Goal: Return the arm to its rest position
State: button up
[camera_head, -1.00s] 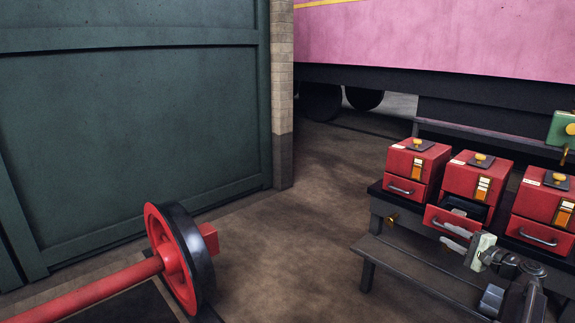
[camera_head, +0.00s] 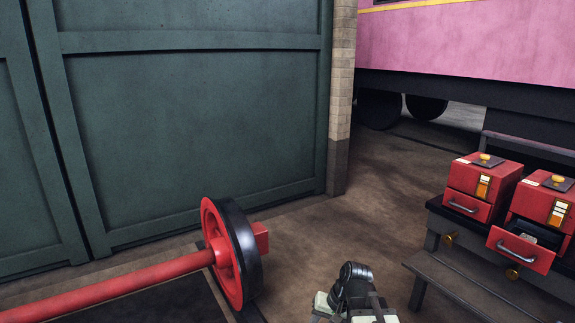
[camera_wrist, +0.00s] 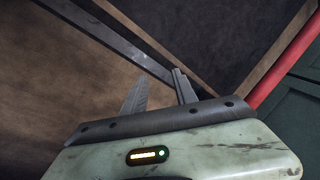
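My arm (camera_head: 352,285) is folded low at the bottom middle of the head view, apart from the boxes. My gripper's fingers are hidden there. In the wrist view my gripper (camera_wrist: 159,76) shows two grey fingers with a gap between them and nothing held. Its pale green housing carries a lit yellow bar and a green light. The fingers point over brown floor and a dark panel with metal edging.
At right, a red box (camera_head: 483,186) has its drawer shut; a second red box (camera_head: 541,212) has its drawer pulled out. They stand on a dark stepped bench (camera_head: 470,286). A red-and-black wheel (camera_head: 230,255) on a red axle stands at left. Floor between is clear.

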jog(key=s+d+f+g+h, duration=0.1)
jog(key=s+d+f+h, duration=0.2)
jog(key=d, duration=0.4)
notch_tip(320, 180, up, 38)
jog(key=s+n+p, duration=0.1)
jog(key=p, duration=3.5)
jog(key=shift+s+d+f+h, duration=0.15)
jog(key=shift+s+d+h, duration=0.1)
jog(key=shift+h, duration=0.15)
